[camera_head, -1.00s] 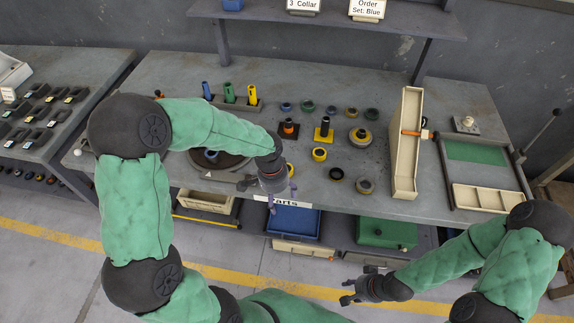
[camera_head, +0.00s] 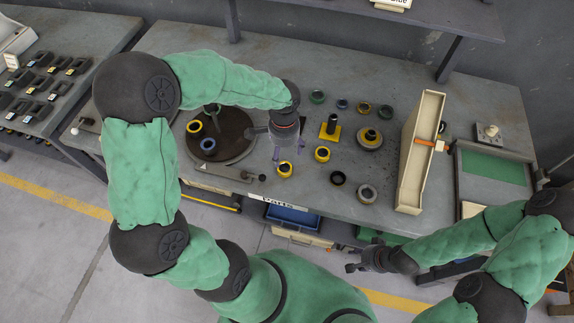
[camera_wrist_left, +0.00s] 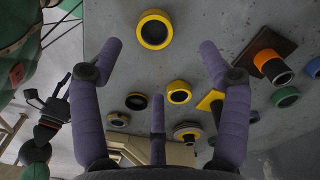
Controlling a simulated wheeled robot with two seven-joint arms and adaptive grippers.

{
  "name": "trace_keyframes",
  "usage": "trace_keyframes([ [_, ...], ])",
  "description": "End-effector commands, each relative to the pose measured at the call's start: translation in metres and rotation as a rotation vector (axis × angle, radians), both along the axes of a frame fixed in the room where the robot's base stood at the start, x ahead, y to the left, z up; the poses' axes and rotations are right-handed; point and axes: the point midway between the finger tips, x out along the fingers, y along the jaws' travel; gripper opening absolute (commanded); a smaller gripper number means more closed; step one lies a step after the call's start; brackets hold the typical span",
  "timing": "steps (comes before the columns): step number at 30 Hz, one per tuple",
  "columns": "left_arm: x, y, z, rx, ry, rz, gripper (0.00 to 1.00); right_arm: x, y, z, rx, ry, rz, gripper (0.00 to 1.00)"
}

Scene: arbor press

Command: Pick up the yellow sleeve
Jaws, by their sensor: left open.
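Several yellow rings or sleeves show. One yellow sleeve (camera_head: 285,169) stands on the table near its front edge, at my left fingertips; it also shows at the top of the left wrist view (camera_wrist_left: 154,29). A second yellow ring (camera_head: 322,154) stands to its right, and shows in the left wrist view (camera_wrist_left: 178,92). A third yellow ring (camera_head: 194,126) lies on the dark turntable. My left gripper (camera_head: 286,158) points down, open and empty, its purple fingers spread. My right gripper (camera_head: 356,267) hangs empty in front of the table, fingers apart.
The yellow square base with a dark post (camera_head: 330,130), a black ring (camera_head: 338,178) and a stepped ring (camera_head: 369,137) stand to the right. A cream tray (camera_head: 415,160) stands beyond them. The dark turntable (camera_head: 225,150) lies left. My left arm covers the table's back left.

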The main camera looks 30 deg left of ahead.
Motion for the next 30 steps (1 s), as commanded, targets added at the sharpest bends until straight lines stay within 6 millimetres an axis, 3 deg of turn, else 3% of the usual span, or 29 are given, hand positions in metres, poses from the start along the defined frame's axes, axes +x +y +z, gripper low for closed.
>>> trace_keyframes([
  [3,-0.001,0.0,-0.02,0.0,0.004,0.001,0.77,0.0,0.0,-0.006,0.0,0.001,0.0,0.4],
  [13,-0.001,-0.002,-0.039,-0.001,0.002,0.0,0.77,0.0,0.0,-0.01,0.0,0.0,0.0,0.4],
  [22,-0.001,-0.006,-0.079,-0.001,0.002,0.001,0.77,0.0,0.0,-0.023,0.0,0.0,0.0,0.4],
  [30,-0.001,-0.006,-0.082,-0.001,0.0,0.001,0.77,0.0,0.0,-0.023,0.0,0.0,0.0,0.4],
])
